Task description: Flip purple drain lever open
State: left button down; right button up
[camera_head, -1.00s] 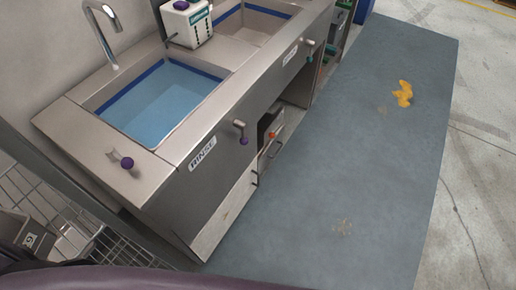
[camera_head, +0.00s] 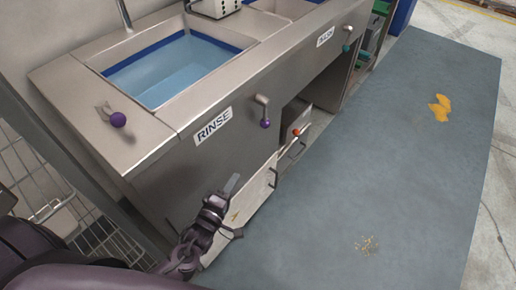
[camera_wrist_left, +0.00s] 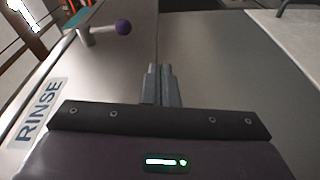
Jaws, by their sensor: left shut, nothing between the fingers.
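The drain lever with a purple ball (camera_head: 265,124) hangs from a metal pivot on the sink's front panel, right of the RINSE label (camera_head: 213,126). In the left wrist view the purple ball (camera_wrist_left: 123,27) is beyond the fingertips, up and slightly left. A second purple-knobbed handle (camera_head: 118,120) stands on the deck left of the water-filled rinse basin (camera_head: 165,68). My left gripper (camera_head: 232,184) is shut and empty, below and left of the lever, apart from it. Its closed fingers (camera_wrist_left: 161,82) show in the wrist view. My right gripper is not in view.
A lever with a teal ball (camera_head: 346,48) is further along the front panel. An orange knob (camera_head: 297,131) shows in the open bay under the sink. A wire rack (camera_head: 45,185) stands at left. The grey floor mat (camera_head: 400,165) is clear except for yellow and crumb-like spots.

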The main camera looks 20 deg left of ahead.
pick_arm(q)
jog(key=r+n+t, duration=0.1)
jog(key=r, duration=0.1)
jog(key=d+r+n+t+h+b, duration=0.1)
jog(key=r, duration=0.1)
jog(key=shift+w+r, duration=0.15)
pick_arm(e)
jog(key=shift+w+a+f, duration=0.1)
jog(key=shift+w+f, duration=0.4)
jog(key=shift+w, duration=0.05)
pick_arm(q)
send_near(265, 114)
jog(key=w+f, duration=0.3)
jog(key=w, duration=0.2)
jog(key=shift+w+d+f, duration=0.25)
jog(key=shift+w+d, duration=0.05)
jog(key=shift+w, duration=0.1)
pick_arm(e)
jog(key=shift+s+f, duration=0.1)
pick_arm(q)
jog(key=shift+f, duration=0.1)
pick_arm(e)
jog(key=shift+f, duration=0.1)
pick_arm(q)
jog(key=shift+b, duration=0.3)
